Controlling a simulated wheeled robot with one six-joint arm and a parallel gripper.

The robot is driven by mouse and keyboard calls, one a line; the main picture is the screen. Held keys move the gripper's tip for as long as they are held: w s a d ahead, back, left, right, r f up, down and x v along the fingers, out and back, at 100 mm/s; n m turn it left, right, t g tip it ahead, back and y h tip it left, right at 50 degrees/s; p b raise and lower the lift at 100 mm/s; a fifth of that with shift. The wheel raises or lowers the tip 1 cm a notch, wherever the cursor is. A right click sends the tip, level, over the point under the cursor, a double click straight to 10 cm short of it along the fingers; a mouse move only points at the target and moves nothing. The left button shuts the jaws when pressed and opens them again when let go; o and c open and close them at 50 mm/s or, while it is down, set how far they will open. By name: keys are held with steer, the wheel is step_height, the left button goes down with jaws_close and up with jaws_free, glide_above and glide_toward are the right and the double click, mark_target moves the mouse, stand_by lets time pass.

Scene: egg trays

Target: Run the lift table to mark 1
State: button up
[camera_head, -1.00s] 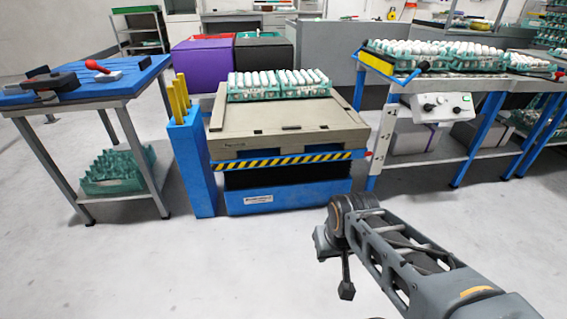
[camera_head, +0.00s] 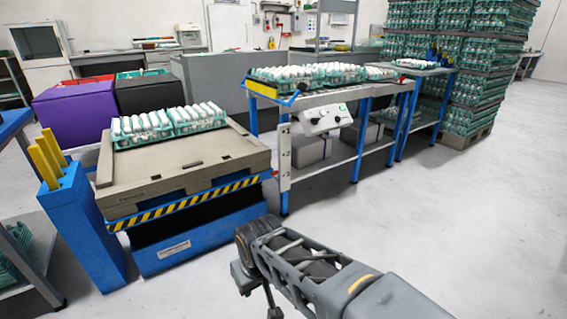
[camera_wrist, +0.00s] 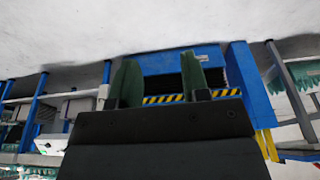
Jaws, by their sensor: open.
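The lift table (camera_head: 205,236) has a blue base and a yellow-and-black striped edge. On it lies a grey-brown pallet (camera_head: 185,165) with two green trays of white eggs (camera_head: 168,125) at its back. A white control box (camera_head: 325,118) with dark knobs and a green button hangs on the front of the conveyor bench to the right; its markings are too small to read. In the wrist view my gripper (camera_wrist: 160,82) is open and empty, its two green fingers apart. The lift table's striped edge (camera_wrist: 163,99) shows beyond them, upside down.
A blue post box with yellow bars (camera_head: 82,225) stands left of the lift table. The bench (camera_head: 340,93) carries more egg trays. Stacked egg trays (camera_head: 455,70) stand on a pallet at the back right. The floor at front right (camera_head: 450,220) is clear.

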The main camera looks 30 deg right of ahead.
jaws_close()
stand_by(1.6)
